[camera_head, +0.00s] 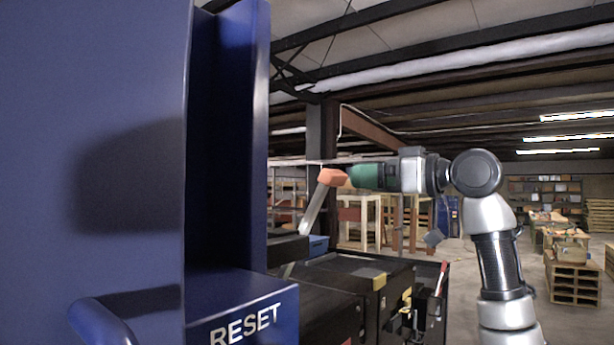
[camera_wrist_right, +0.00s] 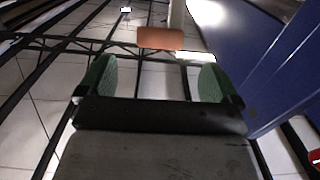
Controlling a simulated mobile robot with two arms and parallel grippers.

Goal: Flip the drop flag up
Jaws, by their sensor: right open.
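The drop flag is a flat grey arm (camera_head: 313,208) with an orange end (camera_head: 332,178). It stands tilted, rising up and to the right from the dark machinery beside the blue housing. My right gripper (camera_head: 352,177) comes in from the right with green finger pads, level with the orange end and right beside it. In the right wrist view, the orange end (camera_wrist_right: 168,38) lies just ahead of the open fingers (camera_wrist_right: 156,78), roughly between their lines. Nothing is gripped, and contact cannot be told. My left gripper is not in view.
A large blue housing (camera_head: 90,100) fills the left, with a blue RESET box (camera_head: 240,312) at its foot. Below my right gripper is a black conveyor unit (camera_head: 350,275) with a red-handled lever (camera_head: 441,278).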

